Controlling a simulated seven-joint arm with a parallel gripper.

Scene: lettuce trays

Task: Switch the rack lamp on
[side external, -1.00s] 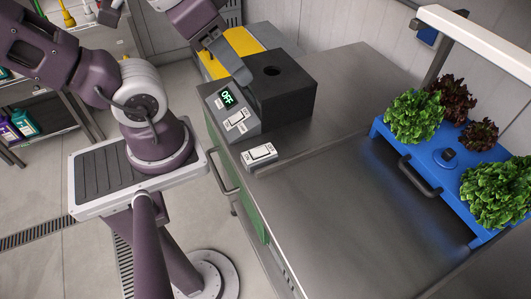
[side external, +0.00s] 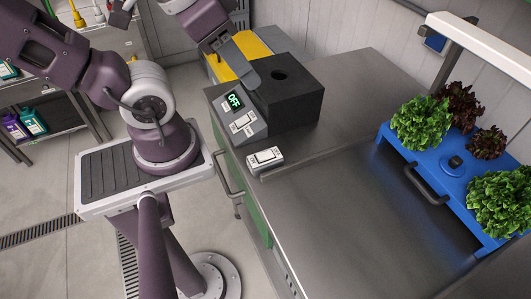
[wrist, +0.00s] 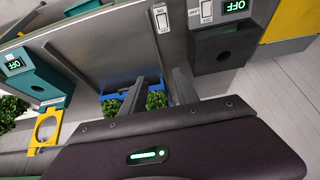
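A grey control box (side external: 253,124) with a lit green "OFF" display (side external: 235,101) and a white rocker switch (side external: 242,123) stands against a black block at the counter's left edge. A separate white rocker switch (side external: 264,159) lies on the counter in front of it. In the wrist view these two switches show as the box switch (wrist: 207,12) and the loose switch (wrist: 162,18); their labels are too small to read surely. The white lamp bar (side external: 485,45) hangs over the lettuces, with no clear glow. My gripper (wrist: 157,92) is open and empty, with its fingers near the black block.
The black block (side external: 288,95) has a round hole on top. A teal box (wrist: 35,78) with its own "OFF" display and a yellow ring shows in the wrist view. The counter's middle is clear.

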